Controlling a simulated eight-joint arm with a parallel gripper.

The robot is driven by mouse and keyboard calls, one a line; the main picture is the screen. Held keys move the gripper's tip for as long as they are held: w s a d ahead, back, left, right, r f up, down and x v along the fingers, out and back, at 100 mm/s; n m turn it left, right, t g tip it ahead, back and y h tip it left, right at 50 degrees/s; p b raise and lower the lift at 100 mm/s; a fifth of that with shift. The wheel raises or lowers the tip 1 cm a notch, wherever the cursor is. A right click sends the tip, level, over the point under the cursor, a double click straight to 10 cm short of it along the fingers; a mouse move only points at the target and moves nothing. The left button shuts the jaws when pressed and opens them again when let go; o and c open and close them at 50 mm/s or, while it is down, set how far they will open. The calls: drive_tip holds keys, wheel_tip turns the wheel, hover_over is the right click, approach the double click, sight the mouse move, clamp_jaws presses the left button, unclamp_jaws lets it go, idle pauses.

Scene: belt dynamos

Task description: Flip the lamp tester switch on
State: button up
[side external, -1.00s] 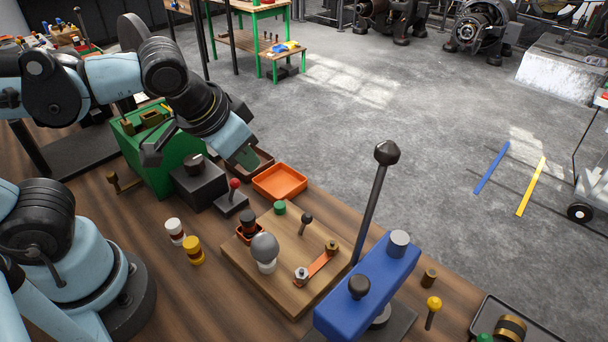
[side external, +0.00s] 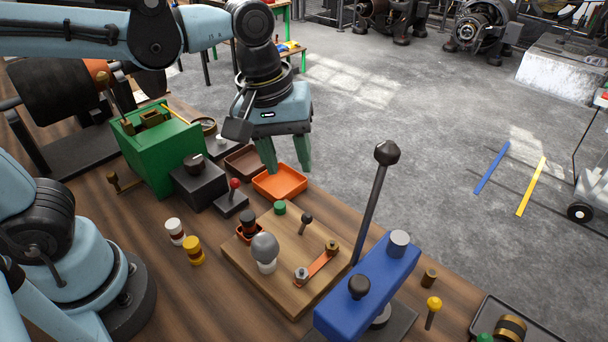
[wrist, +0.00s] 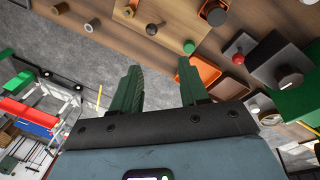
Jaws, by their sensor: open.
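A wooden board (side external: 262,283) carries a grey bulb (side external: 265,246) on a white base, a green button (side external: 280,208), a black-knobbed lever (side external: 306,220) and an orange strip with two terminals. The black-knobbed lever also shows in the wrist view (wrist: 152,29), leaning. A small dark box with a red-ball lever (side external: 234,184) stands beside the board; the red ball also shows in the wrist view (wrist: 238,58). I cannot tell for sure which lever is the lamp tester switch. My gripper (side external: 287,158) is open and empty, its green fingers pointing down above the orange tray, apart from both levers.
The orange tray (side external: 279,195) lies behind the board. A green box (side external: 158,155) and a black box with a knob (side external: 199,184) stand at left. A blue press (side external: 367,287) with a tall black lever (side external: 371,205) stands at front right. Yellow and white spools stand left of the board.

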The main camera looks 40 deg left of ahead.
sight(306, 215)
drive_tip(key=shift+n+g, duration=0.4)
drive_tip(key=shift+n, duration=0.3)
drive_tip(key=shift+w+d+f, duration=0.15)
drive_tip(key=shift+d+f, duration=0.4)
drive_tip(key=shift+f, duration=1.4)
drive_tip(key=shift+w+d+f, duration=0.1)
drive_tip(key=shift+d+f, duration=0.45)
drive_tip(key=shift+f, duration=1.45)
drive_tip(key=shift+w+d+f, duration=0.15)
drive_tip(key=shift+d+f, duration=0.4)
drive_tip(key=shift+f, duration=1.4)
